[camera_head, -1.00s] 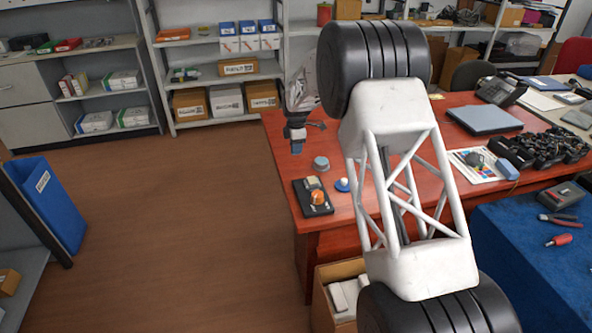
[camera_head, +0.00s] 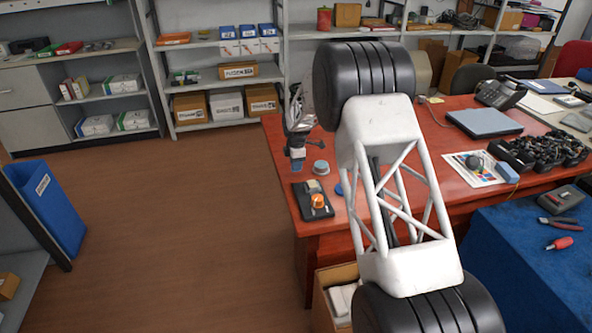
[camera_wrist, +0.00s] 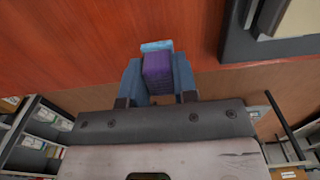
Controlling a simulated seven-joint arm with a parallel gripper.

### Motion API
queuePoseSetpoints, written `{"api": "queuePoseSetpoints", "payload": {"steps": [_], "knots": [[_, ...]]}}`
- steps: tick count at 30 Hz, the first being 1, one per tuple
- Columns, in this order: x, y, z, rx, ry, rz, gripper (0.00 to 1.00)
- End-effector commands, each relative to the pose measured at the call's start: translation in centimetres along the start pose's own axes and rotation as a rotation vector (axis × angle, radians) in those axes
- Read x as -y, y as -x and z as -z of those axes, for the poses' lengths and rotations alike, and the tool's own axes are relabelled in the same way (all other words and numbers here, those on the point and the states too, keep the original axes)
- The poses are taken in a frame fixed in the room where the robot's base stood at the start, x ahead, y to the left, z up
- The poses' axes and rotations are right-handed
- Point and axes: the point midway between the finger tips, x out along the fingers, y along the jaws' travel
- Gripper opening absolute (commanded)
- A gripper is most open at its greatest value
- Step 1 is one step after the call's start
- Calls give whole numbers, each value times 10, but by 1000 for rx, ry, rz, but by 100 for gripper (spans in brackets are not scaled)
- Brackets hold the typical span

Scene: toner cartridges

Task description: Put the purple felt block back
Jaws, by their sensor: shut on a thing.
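The purple felt block (camera_wrist: 157,68) shows in the wrist view between the two blue-grey fingers, with a light blue layer at its far end. My gripper (camera_wrist: 157,78) is shut on it. In the head view my gripper (camera_head: 297,153) hangs over the left end of the red desk, just behind a small black tray (camera_head: 325,211). The block is too small there to make out clearly. A corner of a dark tray (camera_wrist: 238,45) shows at the upper right of the wrist view, apart from the block.
A grey round piece (camera_head: 320,167) stands on the desk right of my gripper. The tray carries an orange knob (camera_head: 317,201) and a pale piece. A blue item (camera_head: 339,189) is partly hidden behind my arm. An open box (camera_head: 321,300) stands below the desk's front.

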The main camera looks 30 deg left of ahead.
Motion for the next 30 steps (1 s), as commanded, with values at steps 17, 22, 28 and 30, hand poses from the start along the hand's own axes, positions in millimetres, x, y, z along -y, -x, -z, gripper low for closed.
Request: {"api": "queuePoseSetpoints", "payload": {"steps": [17,22,28,30], "knots": [[0,-29,0,0,0,0,5],[0,-32,0,0,0,0,5],[0,-32,0,0,0,0,52],[0,-32,0,0,0,0,52]]}}
